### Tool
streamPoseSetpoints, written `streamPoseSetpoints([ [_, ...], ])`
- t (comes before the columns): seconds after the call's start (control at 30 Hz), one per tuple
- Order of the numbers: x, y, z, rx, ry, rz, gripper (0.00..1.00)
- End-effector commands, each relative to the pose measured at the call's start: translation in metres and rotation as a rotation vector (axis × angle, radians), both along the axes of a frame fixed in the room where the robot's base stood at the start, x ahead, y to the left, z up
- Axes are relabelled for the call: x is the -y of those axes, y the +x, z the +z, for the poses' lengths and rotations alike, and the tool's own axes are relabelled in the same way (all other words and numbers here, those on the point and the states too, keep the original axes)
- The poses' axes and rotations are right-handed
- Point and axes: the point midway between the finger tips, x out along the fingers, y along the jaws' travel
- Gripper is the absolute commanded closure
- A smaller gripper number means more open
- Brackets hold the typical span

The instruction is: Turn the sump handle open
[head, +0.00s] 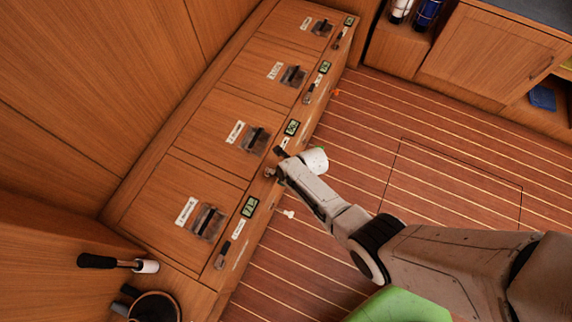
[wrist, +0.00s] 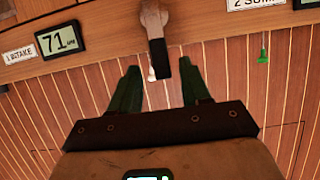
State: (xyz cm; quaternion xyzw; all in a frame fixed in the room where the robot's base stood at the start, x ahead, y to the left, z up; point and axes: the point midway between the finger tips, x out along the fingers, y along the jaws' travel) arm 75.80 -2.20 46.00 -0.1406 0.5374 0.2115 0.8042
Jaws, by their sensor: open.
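The sump handle (wrist: 154,18) has a pale metal arm and a black grip, and shows top centre in the wrist view, just left of the "2 SUMP" label (wrist: 256,3). Its grip points down in that picture, away from the ledge. My gripper (wrist: 160,76) is open, with a green finger on either side of the line of the handle. The black grip end lies between or just beyond the fingertips; contact cannot be told. In the head view my gripper (head: 283,163) is at the ledge's front edge and largely hides the handle.
An "1 INTAKE" label (wrist: 18,53) and a display reading 71 (wrist: 59,39) are left of the handle. A green tag (wrist: 263,56) hangs at right. Other handles, including one (head: 222,256), line the ledge. The striped floor (head: 350,120) beside it is mostly clear.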

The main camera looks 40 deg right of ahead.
Motion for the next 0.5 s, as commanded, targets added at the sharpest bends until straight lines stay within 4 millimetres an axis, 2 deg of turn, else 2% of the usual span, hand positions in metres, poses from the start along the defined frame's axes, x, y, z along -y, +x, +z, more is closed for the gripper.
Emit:
streamPoseSetpoints([
  [0.27,0.001,-0.001,0.006,0.001,0.000,0.000,0.53],
  [0.5,0.008,-0.014,0.040,0.000,-0.001,0.000,0.53],
])
